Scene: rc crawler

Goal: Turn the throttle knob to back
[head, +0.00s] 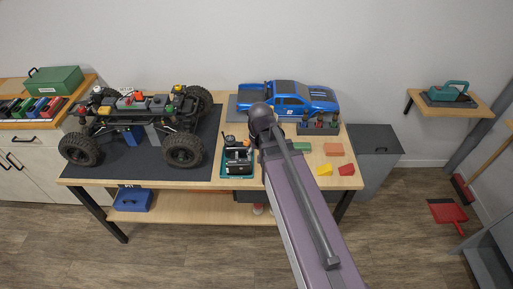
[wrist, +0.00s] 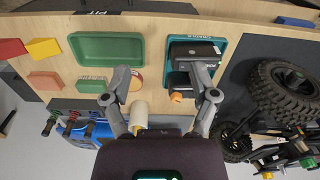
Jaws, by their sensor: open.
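A dark transmitter-like controller (wrist: 193,52) lies in a teal tray (wrist: 224,46) in the wrist view. The tray (head: 238,176) also shows in the head view, left of my arm. A small orange piece (wrist: 176,97) shows by the tray's lower edge, between my fingers; I cannot tell for sure that it is the throttle knob. My gripper (wrist: 163,78) is open and empty. Its right finger overlaps the controller and its left finger is over the wood beside the green tray. In the head view my arm hides most of the gripper.
A crawler chassis (head: 140,122) stands on a dark mat left of the teal tray. A blue truck body (head: 290,98) and a tool rack (head: 320,124) are behind. A green tray (wrist: 108,49) and coloured blocks lie nearby. A cream cylinder (wrist: 138,114) is close to my left finger.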

